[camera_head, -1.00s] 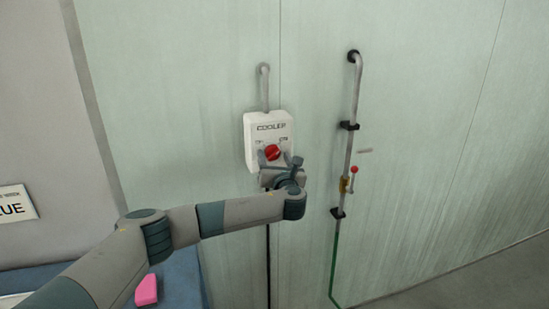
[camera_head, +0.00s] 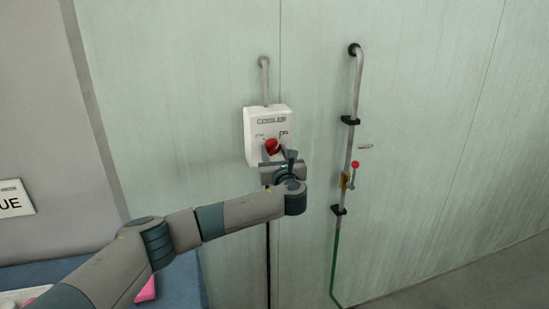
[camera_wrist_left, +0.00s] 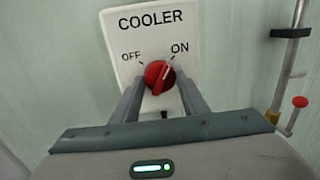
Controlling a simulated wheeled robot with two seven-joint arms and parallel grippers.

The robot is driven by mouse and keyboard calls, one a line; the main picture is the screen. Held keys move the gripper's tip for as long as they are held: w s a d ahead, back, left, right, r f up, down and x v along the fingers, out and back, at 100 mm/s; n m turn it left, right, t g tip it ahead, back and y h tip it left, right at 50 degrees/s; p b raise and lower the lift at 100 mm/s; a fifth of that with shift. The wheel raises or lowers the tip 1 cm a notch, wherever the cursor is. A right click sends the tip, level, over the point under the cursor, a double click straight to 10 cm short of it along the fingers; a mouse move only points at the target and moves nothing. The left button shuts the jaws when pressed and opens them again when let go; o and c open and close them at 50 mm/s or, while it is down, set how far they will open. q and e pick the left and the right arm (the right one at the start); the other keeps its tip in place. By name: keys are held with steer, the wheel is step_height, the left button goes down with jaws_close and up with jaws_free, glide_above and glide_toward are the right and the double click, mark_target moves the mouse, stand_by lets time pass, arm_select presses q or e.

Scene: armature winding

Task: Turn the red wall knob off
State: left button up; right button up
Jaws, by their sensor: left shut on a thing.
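The red wall knob (camera_wrist_left: 159,77) sits on a white box (camera_wrist_left: 120,24) labelled COOLER, with OFF at its left and ON at its right. In the left wrist view the knob's pale pointer line leans up and right, toward ON. My left gripper (camera_wrist_left: 158,92) has one finger on each side of the knob and is shut on it. In the head view the knob (camera_head: 272,146) is partly hidden by my left gripper (camera_head: 279,157), which reaches the white box (camera_head: 256,116) from below. My right gripper is in neither view.
A vertical pipe (camera_head: 351,130) with a small red-tipped valve lever (camera_head: 355,166) runs down the wall to the right. A blue surface (camera_head: 185,280) with a pink object (camera_head: 146,290) lies at lower left. The wall around the box is clear.

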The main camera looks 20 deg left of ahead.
arm_select(q)
steer(key=n+b, duration=0.4)
steer(key=n+y+b, duration=0.1)
steer(key=n+b, duration=0.3)
steer(key=b, duration=0.1)
steer(key=f+n+b, duration=0.1)
steer(key=n+b, duration=0.4)
steer(key=shift+w+d+y, duration=0.15)
steer(key=shift+d+y, duration=0.1)
steer(key=shift+y, duration=0.05)
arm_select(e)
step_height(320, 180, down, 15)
arm_select(q)
steer(key=n+b, duration=0.4)
steer(key=shift+r+y, duration=0.2)
steer(key=shift+y, duration=0.1)
steer(key=shift+r, duration=0.1)
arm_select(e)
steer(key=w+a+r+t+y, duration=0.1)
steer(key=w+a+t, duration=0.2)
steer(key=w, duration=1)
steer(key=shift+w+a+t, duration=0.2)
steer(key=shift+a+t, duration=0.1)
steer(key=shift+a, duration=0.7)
arm_select(q)
steer(key=o, duration=1.1)
steer(key=shift+c, duration=0.2)
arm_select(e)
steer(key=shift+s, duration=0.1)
